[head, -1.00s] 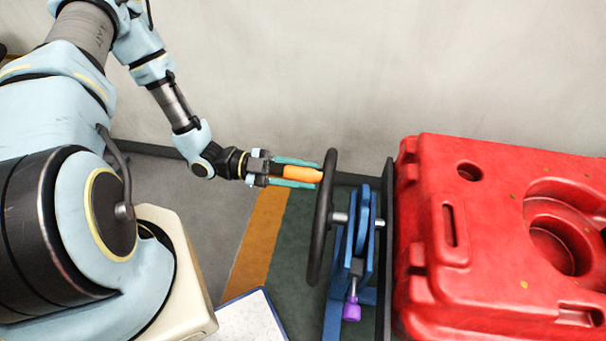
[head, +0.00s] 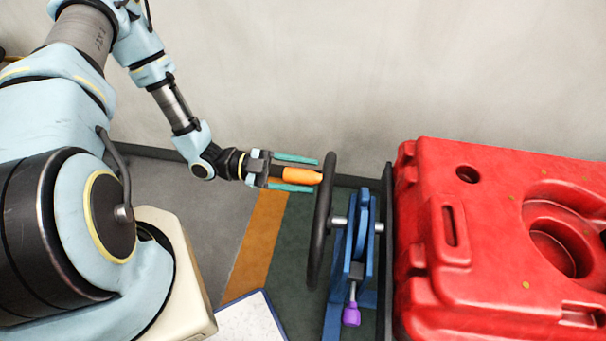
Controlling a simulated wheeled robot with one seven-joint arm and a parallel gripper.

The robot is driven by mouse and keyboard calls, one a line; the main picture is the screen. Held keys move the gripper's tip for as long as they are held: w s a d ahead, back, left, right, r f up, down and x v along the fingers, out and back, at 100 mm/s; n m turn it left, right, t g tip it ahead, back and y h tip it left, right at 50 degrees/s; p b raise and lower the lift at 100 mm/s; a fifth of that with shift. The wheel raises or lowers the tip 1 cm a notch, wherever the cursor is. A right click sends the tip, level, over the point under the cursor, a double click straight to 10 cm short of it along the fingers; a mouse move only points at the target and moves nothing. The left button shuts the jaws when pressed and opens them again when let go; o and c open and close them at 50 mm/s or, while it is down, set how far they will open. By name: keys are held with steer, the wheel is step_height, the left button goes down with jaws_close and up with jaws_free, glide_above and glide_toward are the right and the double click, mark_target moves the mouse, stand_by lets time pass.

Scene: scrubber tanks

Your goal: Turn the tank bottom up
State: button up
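The red tank (head: 490,245) is on the right, fixed to a dark plate (head: 389,270). Its visible face has a large round recess, a small round hole and a slot. A black handwheel (head: 321,225) stands left of it, joined by a shaft through a blue stand (head: 361,235). An orange handle (head: 300,175) sticks out leftward from near the wheel's top. My gripper (head: 298,173) is open, with its teal fingers above and below the handle and narrow gaps on both sides. The tank's right end is outside the view.
A purple-knobbed pin (head: 351,314) hangs on the blue stand below the shaft. A pale wall (head: 300,70) runs behind. The floor has an orange stripe (head: 257,240), and a white blue-edged panel (head: 250,318) is at the bottom.

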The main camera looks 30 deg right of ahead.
steer(key=shift+o, duration=0.3)
steer(key=shift+a, duration=0.1)
steer(key=shift+w+a+f, duration=0.1)
steer(key=shift+w+a, duration=0.15)
steer(key=b+v, duration=0.3)
steer(key=v, duration=0.7)
steer(key=shift+b, duration=0.35)
